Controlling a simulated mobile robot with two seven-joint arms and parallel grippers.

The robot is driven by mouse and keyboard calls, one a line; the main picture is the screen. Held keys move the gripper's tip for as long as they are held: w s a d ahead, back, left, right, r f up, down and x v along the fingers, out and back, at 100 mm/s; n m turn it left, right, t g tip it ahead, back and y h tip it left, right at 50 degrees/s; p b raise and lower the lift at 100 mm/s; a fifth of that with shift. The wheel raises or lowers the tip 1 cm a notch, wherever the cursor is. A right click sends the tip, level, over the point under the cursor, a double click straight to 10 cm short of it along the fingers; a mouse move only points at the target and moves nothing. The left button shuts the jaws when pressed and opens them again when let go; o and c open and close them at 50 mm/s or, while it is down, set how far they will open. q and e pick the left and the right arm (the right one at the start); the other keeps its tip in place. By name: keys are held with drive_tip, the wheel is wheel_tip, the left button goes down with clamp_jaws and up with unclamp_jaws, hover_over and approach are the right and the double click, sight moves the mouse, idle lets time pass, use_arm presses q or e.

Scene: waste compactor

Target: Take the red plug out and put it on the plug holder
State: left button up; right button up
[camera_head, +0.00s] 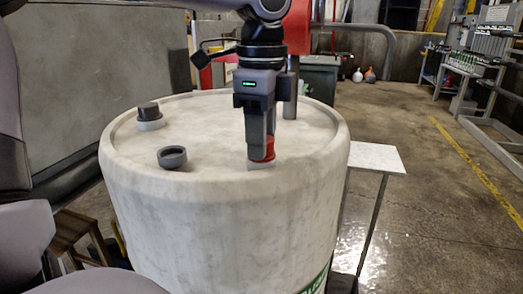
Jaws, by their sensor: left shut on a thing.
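The red plug (270,150) is at the front right of the white drum's top (215,125), just above or in a pale socket (262,165). I cannot tell whether it is seated there or lifted. My left gripper (261,152) points straight down and is shut on the red plug, hiding most of it. An empty dark grey ring (172,157) stands on the drum top to the left; it may be the plug holder. My right gripper is not in view.
A black plug (149,111) sits in a pale socket at the drum's left. A grey post (290,90) stands behind my gripper. A small white side table (375,158) is right of the drum. A grey wall panel is at left. Open floor lies to the right.

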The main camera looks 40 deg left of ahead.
use_arm(q)
drive_tip(key=n, duration=0.3)
drive_tip(key=o, duration=1.3)
drive_tip(key=shift+c, duration=0.2)
drive_tip(key=shift+c, duration=0.4)
